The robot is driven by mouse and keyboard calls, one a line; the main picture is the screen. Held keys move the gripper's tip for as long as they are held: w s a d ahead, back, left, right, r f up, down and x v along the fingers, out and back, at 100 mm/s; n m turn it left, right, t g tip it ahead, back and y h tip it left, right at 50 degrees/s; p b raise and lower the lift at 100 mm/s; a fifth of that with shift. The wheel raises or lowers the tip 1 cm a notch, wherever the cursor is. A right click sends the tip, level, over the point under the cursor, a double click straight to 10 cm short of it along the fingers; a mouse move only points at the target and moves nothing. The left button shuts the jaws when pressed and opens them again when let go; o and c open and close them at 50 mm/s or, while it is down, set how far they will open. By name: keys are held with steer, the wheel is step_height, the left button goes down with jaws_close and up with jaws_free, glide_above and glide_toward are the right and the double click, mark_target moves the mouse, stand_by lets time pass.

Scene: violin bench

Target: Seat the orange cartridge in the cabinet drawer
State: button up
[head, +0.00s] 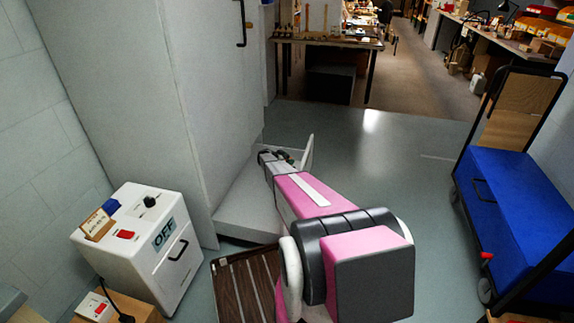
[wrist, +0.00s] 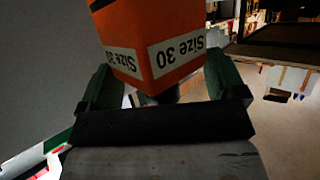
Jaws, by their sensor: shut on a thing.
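The orange cartridge (wrist: 150,45), with black marks and white "Size 30" labels, is between the fingers of my gripper (wrist: 160,85) in the wrist view. My gripper is shut on it. In the head view my gripper (head: 280,158) is beside the tall grey cabinet (head: 160,90), over a pale grey drawer (head: 240,205) that stands out low from it. My arm hides part of the drawer and its inside. I cannot make out the cartridge in the head view, nor whether it touches the drawer.
A white box marked "OFF" (head: 150,245) stands left of the cabinet. A brown slatted panel (head: 245,285) lies in front. A blue cart (head: 515,200) stands on the right. A workbench (head: 330,40) is behind. Grey floor (head: 390,150) between drawer and cart is clear.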

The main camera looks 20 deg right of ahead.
step_height(320, 180, down, 4)
steer(key=shift+r, duration=0.25)
steer(key=o, duration=1.1)
steer(key=shift+f, duration=0.1)
